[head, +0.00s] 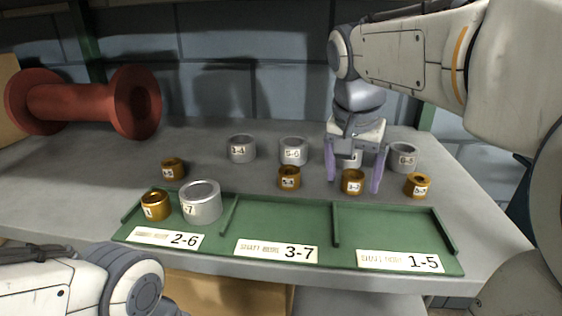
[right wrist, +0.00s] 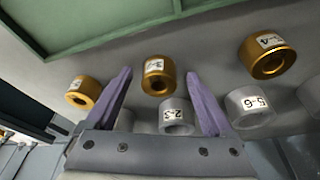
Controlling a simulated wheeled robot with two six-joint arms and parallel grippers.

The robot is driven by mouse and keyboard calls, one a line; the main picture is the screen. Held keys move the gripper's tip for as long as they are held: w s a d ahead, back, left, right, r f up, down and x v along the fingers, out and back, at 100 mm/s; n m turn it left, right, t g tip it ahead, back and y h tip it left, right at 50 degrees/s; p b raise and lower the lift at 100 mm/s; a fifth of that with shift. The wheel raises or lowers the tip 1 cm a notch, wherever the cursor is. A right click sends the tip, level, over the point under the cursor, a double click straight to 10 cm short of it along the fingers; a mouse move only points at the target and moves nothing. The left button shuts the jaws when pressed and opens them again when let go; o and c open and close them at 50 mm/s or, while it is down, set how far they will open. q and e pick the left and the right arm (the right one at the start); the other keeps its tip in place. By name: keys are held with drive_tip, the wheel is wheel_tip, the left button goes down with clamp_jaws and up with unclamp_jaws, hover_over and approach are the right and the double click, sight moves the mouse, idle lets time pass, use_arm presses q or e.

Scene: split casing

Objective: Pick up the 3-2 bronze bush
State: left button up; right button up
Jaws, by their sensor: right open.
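The 3-2 bronze bush (head: 352,182) stands upright on the grey bench, just behind the green tray, with its white label facing front. It also shows in the right wrist view (right wrist: 158,76), with its label up. My right gripper (head: 354,184) is open and points down, one purple finger on each side of the bush. In the right wrist view, the bush lies between and slightly beyond the fingertips, and no contact shows. A silver ring labelled 2-3 (right wrist: 177,116) stands just behind the bush, also between the fingers. My left gripper is out of view; only part of its arm shows.
Other bronze bushes stand nearby, one to the left (head: 289,177) and one to the right (head: 417,185). Several silver rings, including 5-6 (head: 293,151), stand behind. The green tray (head: 337,225) holds a bronze bush and a silver ring in its 2-6 compartment; the other two are empty.

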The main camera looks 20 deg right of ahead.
clamp_jaws()
drive_tip(key=shift+r, duration=0.2)
